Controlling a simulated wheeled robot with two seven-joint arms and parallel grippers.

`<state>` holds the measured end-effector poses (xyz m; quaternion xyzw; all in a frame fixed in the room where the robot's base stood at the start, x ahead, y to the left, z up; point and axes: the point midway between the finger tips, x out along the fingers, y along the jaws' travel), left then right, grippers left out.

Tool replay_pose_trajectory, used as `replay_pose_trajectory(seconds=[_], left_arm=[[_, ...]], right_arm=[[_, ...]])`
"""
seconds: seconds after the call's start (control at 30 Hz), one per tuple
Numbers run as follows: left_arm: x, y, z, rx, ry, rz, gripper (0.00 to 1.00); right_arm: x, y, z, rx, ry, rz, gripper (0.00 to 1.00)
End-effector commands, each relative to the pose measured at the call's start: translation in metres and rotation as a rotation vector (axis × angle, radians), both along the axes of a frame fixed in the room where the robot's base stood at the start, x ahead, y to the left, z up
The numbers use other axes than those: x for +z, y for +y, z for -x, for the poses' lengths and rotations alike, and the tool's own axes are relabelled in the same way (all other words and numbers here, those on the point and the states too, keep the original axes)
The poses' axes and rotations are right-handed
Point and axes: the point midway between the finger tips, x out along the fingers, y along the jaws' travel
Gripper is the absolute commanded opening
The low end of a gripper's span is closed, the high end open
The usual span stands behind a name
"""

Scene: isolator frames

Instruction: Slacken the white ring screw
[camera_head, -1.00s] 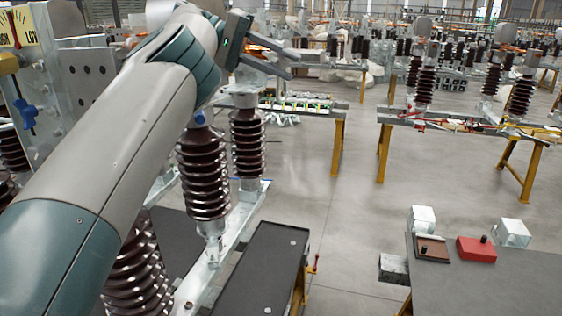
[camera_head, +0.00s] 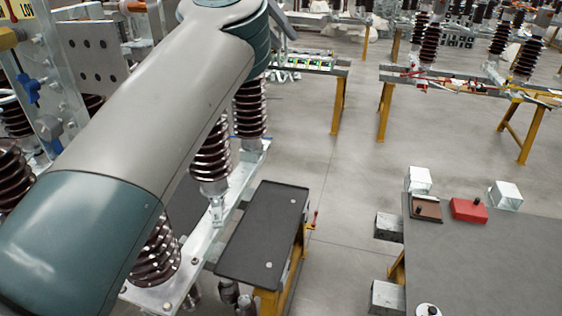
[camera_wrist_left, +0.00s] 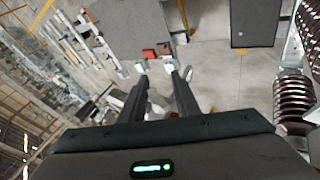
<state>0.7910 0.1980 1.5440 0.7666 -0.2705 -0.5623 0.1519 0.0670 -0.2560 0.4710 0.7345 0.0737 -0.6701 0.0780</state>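I cannot make out the white ring screw in either view. The left arm crosses the head view from the lower left to the top middle and covers much of the equipment behind it. My left gripper (camera_wrist_left: 159,82) shows in the left wrist view with its two dark fingers apart. Nothing is clearly held between them; small pale shapes show behind the gap. In the head view only a small grey piece of this gripper shows at the top edge, beyond the arm. My right gripper is in neither view.
Brown ribbed insulators (camera_head: 210,160) stand on a pale metal frame (camera_head: 235,190) behind the arm. A blue handle (camera_head: 31,88) is on a metal plate at left. A dark-topped bench (camera_head: 265,225) stands mid-view. A grey table (camera_head: 480,265) holds a red box (camera_head: 468,209). Open floor lies between.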

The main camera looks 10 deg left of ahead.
Motion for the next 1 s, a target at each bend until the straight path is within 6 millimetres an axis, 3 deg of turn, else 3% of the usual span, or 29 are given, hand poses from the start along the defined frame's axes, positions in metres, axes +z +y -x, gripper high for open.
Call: replay_pose_trajectory(seconds=[1.0], left_arm=[[-0.005,0.016,-0.005,0.002,-0.16,-0.532,0.29]], right_arm=[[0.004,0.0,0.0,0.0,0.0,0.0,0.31]])
